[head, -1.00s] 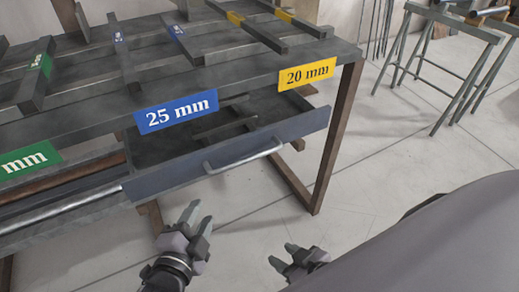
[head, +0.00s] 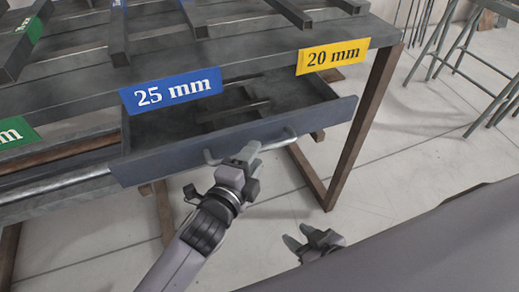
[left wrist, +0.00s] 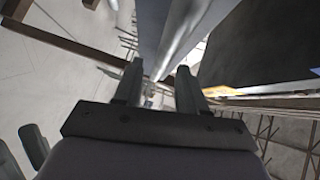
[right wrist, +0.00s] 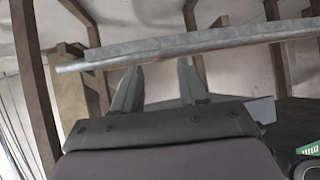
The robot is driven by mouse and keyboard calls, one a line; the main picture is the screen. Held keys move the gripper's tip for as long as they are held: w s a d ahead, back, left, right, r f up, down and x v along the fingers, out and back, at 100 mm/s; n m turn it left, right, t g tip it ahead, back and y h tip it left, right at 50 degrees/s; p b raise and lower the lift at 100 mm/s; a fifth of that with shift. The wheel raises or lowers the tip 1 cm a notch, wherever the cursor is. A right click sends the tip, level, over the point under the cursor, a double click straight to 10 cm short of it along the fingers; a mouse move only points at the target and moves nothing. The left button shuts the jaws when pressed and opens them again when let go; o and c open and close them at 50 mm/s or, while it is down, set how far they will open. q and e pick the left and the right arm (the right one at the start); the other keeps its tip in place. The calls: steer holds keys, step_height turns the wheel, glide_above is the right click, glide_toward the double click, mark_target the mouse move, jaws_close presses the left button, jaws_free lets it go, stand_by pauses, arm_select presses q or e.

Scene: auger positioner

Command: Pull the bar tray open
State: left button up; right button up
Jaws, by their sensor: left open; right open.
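The bar tray (head: 240,138) is a dark grey drawer under the rack's top, standing partly out, with its inside visible. Its pale bar handle (head: 279,142) runs along the front panel. My left gripper (head: 246,158) is at the handle's left half and hides part of it. In the left wrist view, the handle (left wrist: 181,38) runs between the open fingers (left wrist: 158,78); I cannot tell whether they touch it. My right gripper (head: 300,238) is open and empty, low and right of the tray, apart from it. Its open fingers also show in the right wrist view (right wrist: 158,82).
The rack carries a blue 25 mm label (head: 170,92), a yellow 20 mm label (head: 333,57) and a green label (head: 14,132). A brown rack leg (head: 358,125) stands right of the tray. Trestles (head: 470,50) stand at the back right. Floor in front is clear.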

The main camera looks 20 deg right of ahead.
arm_select(q)
steer(key=shift+b+x, duration=0.4)
steer(key=shift+x, duration=1.4)
jaws_close()
